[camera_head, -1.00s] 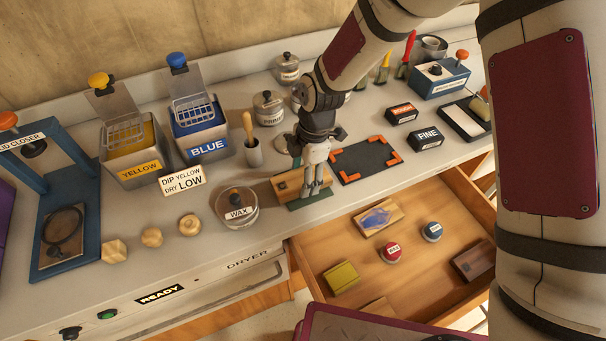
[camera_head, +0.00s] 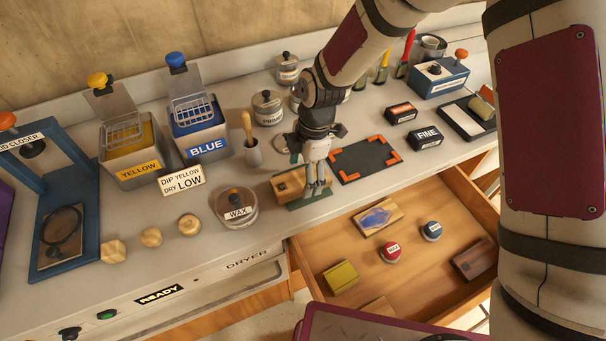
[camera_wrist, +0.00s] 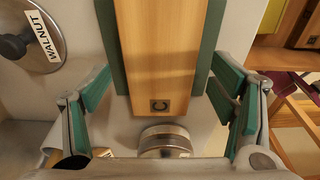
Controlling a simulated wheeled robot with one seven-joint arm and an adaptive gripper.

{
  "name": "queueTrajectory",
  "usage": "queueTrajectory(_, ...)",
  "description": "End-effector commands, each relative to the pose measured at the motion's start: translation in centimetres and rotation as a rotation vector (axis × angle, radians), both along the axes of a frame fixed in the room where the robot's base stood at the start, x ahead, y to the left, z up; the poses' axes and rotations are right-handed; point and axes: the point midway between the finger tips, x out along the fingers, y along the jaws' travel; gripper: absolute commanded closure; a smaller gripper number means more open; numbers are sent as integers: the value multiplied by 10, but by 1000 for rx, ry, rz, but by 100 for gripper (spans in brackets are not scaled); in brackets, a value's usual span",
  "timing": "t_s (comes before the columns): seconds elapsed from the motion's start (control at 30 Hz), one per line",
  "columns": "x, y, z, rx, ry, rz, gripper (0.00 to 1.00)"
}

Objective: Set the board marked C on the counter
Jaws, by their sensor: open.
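The wooden board marked C (camera_head: 288,186) rests on a green mat (camera_head: 312,201) near the front edge of the counter (camera_head: 280,232). In the wrist view the board (camera_wrist: 160,50) runs away from me between my fingers, its C mark at the near end. My gripper (camera_head: 317,184) is over the board's right end. In the wrist view my gripper (camera_wrist: 160,90) is open, with a green-padded finger on each side and a visible gap to the board. Part of the board is hidden behind the fingers in the head view.
The open drawer (camera_head: 360,285) below holds several blocks and two round tins. A walnut-labelled lid (camera_wrist: 22,40) is close by in the wrist view.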

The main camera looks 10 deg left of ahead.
Motion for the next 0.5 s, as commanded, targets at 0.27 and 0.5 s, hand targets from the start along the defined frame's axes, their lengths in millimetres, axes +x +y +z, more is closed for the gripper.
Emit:
queueTrajectory(0.27,8,-7,54,2,-6,-4,22)
queueTrajectory(0.5,10,-12,94,0,-3,-1,22)
